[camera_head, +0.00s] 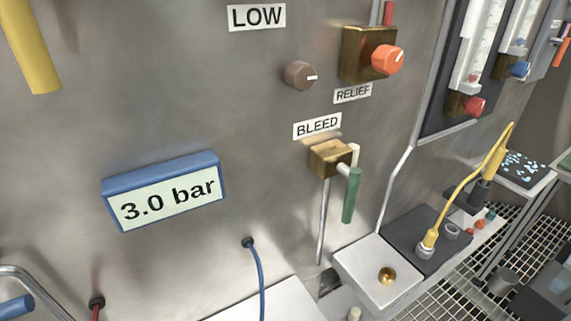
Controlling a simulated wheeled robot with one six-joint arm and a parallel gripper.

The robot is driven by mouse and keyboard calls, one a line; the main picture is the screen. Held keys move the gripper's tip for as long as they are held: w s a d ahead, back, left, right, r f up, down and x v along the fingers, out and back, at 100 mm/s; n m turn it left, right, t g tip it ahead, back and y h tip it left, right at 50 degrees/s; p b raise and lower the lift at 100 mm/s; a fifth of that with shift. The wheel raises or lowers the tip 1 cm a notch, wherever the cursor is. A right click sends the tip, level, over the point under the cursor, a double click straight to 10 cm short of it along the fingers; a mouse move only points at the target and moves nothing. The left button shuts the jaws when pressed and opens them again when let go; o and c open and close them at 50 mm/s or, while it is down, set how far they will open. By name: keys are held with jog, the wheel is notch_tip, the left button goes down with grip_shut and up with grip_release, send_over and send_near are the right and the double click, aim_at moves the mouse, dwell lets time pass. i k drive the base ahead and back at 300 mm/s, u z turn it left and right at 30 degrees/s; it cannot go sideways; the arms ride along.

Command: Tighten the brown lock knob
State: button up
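The brown lock knob (300,75) is on the steel wall, under the LOW label (257,17) and left of the brass relief block. It is round, with a white mark pointing right. Nothing touches it. My gripper is not in view.
The orange relief knob (388,59) sits on a brass block (361,53) close on the right. Below is the bleed valve (328,158) with a green handle (352,195) hanging down. A blue-framed display (168,193) reads 3.0 bar. A yellow handle (30,45) is upper left. The wall left of the knob is clear.

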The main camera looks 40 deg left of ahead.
aim_at(301, 76)
jog(key=u, duration=0.45)
jog(key=k, duration=1.15)
jog(key=u, duration=0.6)
jog(key=i, duration=0.5)
jog(key=u, duration=0.2)
